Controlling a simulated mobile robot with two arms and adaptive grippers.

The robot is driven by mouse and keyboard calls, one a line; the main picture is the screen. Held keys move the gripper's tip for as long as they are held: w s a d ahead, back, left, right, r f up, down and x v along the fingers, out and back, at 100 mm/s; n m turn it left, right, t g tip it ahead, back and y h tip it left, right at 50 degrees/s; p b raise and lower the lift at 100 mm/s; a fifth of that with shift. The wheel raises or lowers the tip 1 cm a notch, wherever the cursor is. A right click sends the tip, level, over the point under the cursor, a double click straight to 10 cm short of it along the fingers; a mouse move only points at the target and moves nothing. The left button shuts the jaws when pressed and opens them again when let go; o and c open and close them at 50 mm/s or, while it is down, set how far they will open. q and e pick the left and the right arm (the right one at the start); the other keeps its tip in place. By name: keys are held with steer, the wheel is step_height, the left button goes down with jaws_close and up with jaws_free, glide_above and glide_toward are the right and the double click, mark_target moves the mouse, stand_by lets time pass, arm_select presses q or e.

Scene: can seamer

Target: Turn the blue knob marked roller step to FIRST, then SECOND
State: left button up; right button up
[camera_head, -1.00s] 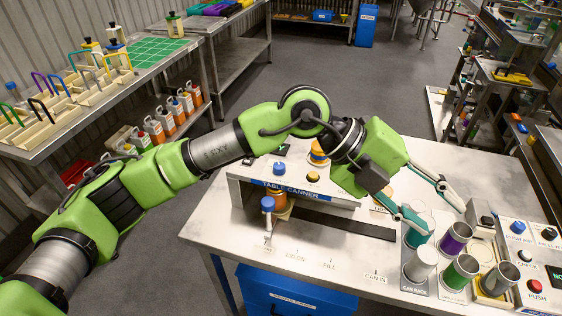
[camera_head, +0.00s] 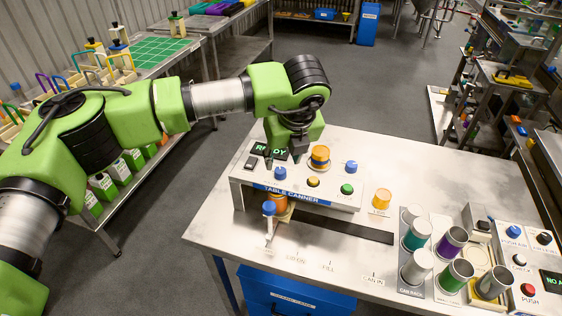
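The table canner (camera_head: 237,190) stands on the metal table with a row of knobs on top. A blue knob (camera_head: 280,173) is at the left of its panel, and another blue knob (camera_head: 351,167) is at the right. Their markings are too small to read, so I cannot tell which is roller step or where either points. My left gripper (camera_head: 284,154) hangs over the back left of the panel, partly covering a lit green display, just behind the left blue knob. Its fingers are dark and foreshortened; their opening is unclear. My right gripper is out of view.
An orange-topped part (camera_head: 319,157), a yellow button (camera_head: 313,182) and a green button (camera_head: 347,188) sit on the panel. A blue-topped lever (camera_head: 268,208) stands in front. A can rack (camera_head: 411,291) with several cans and a button panel are at the right.

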mark_target(280, 170)
arm_select(q)
steer(key=p+x, duration=0.1)
steer(key=x, duration=0.4)
steer(key=shift+w+f, duration=0.1)
steer(key=shift+f, duration=0.25)
steer(key=c, duration=1.1)
